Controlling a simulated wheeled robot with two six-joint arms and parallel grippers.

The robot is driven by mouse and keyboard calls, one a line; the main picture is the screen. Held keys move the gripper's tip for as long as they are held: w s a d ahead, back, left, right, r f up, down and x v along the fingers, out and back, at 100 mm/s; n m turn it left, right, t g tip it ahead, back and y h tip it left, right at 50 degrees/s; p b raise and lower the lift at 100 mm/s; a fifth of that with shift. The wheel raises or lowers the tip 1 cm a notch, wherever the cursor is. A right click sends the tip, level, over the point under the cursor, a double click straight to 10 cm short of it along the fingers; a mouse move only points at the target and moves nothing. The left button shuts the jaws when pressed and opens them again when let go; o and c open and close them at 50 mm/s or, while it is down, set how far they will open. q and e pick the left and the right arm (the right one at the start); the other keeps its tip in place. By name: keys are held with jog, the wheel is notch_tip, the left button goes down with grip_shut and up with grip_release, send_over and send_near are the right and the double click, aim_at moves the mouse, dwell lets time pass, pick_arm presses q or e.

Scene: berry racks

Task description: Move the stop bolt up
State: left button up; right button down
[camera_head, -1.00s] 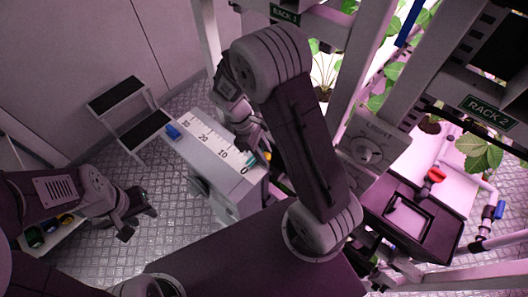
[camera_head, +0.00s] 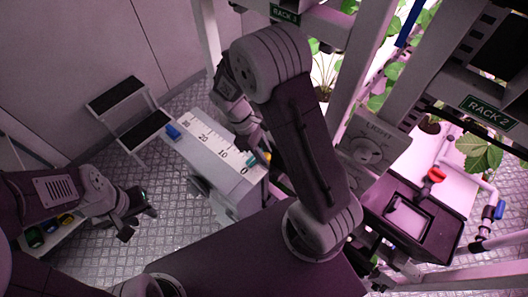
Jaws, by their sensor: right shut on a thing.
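A pale box with a printed scale (camera_head: 203,137) stands left of centre, its numbers running from 0 at the near right end to 30 at the far left. My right gripper (camera_head: 251,148) is at the low-number end, beside the 0 and 10 marks. It is shut on a small part that I take to be the stop bolt, mostly hidden by the fingers and arm. A small teal spot (camera_head: 252,160) shows at the fingertips, but I cannot tell what it belongs to. My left gripper (camera_head: 139,220) is open and empty over the floor at the left.
A blue piece (camera_head: 173,131) sits at the scale's far end. A two-step stool (camera_head: 143,132) stands behind the box.

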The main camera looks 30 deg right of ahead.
jog(key=shift+r, duration=0.1)
notch_tip(320, 180, up, 5)
jog(key=p, duration=0.4)
jog(key=shift+p, duration=0.3)
jog(key=shift+d+f, duration=0.1)
jog(key=shift+f, duration=0.25)
jog(key=c, duration=1.4)
grip_release()
jog(key=b+v, duration=0.1)
jog(key=v, duration=0.8)
